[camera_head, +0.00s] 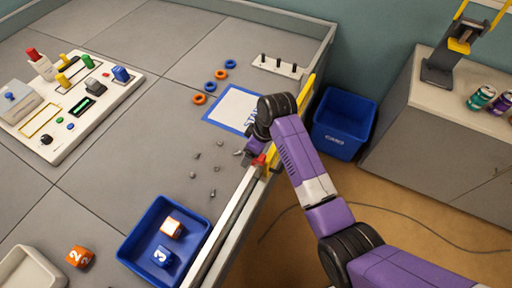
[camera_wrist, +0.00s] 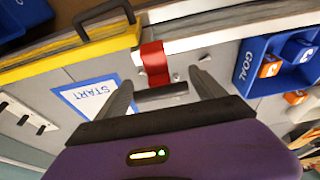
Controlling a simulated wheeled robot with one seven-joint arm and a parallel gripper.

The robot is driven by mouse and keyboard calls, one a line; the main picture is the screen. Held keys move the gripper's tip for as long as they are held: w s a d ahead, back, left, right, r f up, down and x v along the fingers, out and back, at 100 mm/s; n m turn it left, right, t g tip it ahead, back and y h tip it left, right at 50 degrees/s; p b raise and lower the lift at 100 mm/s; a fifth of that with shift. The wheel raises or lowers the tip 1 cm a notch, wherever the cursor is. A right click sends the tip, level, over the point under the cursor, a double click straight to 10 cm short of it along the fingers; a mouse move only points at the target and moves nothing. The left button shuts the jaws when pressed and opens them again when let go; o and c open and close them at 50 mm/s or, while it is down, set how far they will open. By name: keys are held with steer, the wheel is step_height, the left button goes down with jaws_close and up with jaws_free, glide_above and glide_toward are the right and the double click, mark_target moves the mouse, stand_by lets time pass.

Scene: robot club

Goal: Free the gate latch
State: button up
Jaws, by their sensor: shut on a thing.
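The gate latch is a red piece (camera_wrist: 155,64) on the edge of the arena wall, with a dark bar (camera_wrist: 161,92) at its end. My gripper (camera_wrist: 158,82) has one finger on each side of that bar and is shut on it. In the head view the red latch (camera_head: 259,160) shows small at the wall, beside my gripper (camera_head: 246,156), partly hidden by my wrist. The yellow gate (camera_wrist: 70,48) with its dark handle (camera_wrist: 104,16) lies left of the latch in the wrist view. It also shows in the head view (camera_head: 308,92), partly behind my arm.
A blue GOAL tray (camera_head: 150,226) holds two numbered cubes. A START mat (camera_head: 228,104), rings (camera_head: 210,86) and small grey bits (camera_head: 193,180) lie on the arena floor. A control board (camera_head: 88,112) is at left. A blue bin (camera_head: 342,125) stands outside the wall.

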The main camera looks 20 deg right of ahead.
steer(key=shift+w+a+g+h, duration=0.15)
steer(key=shift+g+h, duration=0.15)
steer(key=shift+f, duration=0.1)
steer(key=o, duration=1.9)
steer(key=shift+v, duration=3.9)
steer(key=shift+w, duration=0.1)
